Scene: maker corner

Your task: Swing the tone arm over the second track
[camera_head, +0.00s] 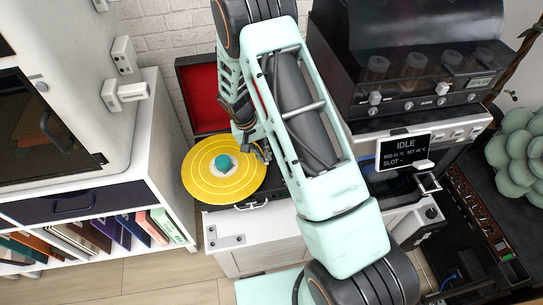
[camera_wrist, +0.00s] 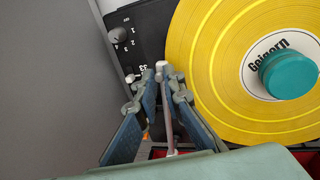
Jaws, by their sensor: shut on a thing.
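The yellow record (camera_head: 205,178) lies on the turntable, with a teal cap (camera_head: 223,162) at its centre. In the wrist view the record (camera_wrist: 225,85) shows pale track rings, a white label and the teal cap (camera_wrist: 288,74). The thin grey tone arm (camera_wrist: 167,118) runs between the two fingers of my gripper (camera_wrist: 162,92), which is shut on it. Its front end appears close to the record's outer edge; the stylus is hidden. In the head view my gripper (camera_head: 259,148) is at the record's right edge, and the tone arm is hard to make out there.
The black turntable deck (camera_wrist: 140,22) carries a knob (camera_wrist: 118,35) marked with numbers and a small switch by "33". The open red-lined lid (camera_head: 203,95) stands behind. A bookshelf (camera_head: 100,215) is at left. A black machine with an "IDLE" screen (camera_head: 403,147) is at right.

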